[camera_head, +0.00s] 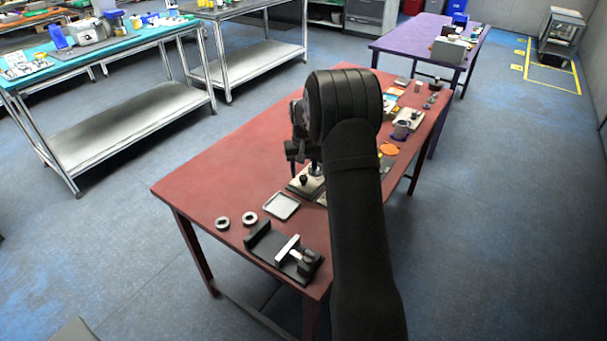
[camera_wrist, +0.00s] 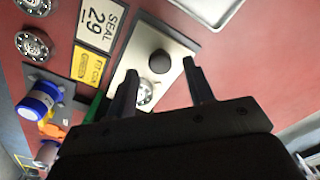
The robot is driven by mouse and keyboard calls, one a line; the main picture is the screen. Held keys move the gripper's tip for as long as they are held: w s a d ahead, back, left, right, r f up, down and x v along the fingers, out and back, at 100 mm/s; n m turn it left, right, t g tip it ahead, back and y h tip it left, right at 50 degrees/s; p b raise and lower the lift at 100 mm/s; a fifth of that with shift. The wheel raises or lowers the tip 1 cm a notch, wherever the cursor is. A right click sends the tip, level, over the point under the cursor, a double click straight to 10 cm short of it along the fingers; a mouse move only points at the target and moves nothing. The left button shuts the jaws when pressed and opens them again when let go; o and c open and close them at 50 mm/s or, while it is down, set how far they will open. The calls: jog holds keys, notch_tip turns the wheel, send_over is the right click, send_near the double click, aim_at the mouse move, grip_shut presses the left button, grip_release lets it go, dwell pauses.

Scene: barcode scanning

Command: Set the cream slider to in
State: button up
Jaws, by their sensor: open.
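A cream plate (camera_wrist: 178,48) with a round dark knob (camera_wrist: 160,61) shows in the wrist view; this looks like the cream slider. A round metallic part (camera_wrist: 145,92) is on the plate, partly behind my fingers. My gripper (camera_wrist: 160,70) is open. In that view its two fingertips lie on either side of the knob. I cannot tell how far above it they are, and no contact shows. In the head view the cream plate (camera_head: 297,187) sits on the red table, partly hidden by my arm. Any in or out marking is not readable.
A "SEAL 29" sign (camera_wrist: 99,26) and a yellow label (camera_wrist: 87,66) lie beside the plate. A blue-capped container (camera_wrist: 40,100) and dark round parts (camera_wrist: 33,45) are farther left. On the red table (camera_head: 225,180) are a grey tray (camera_head: 282,206) and a black vise-like fixture (camera_head: 262,244).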

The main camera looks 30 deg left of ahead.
jog(key=shift+f, duration=1.05)
grip_shut()
jog(key=shift+w, duration=3.5)
grip_release()
jog(key=shift+r, duration=0.1)
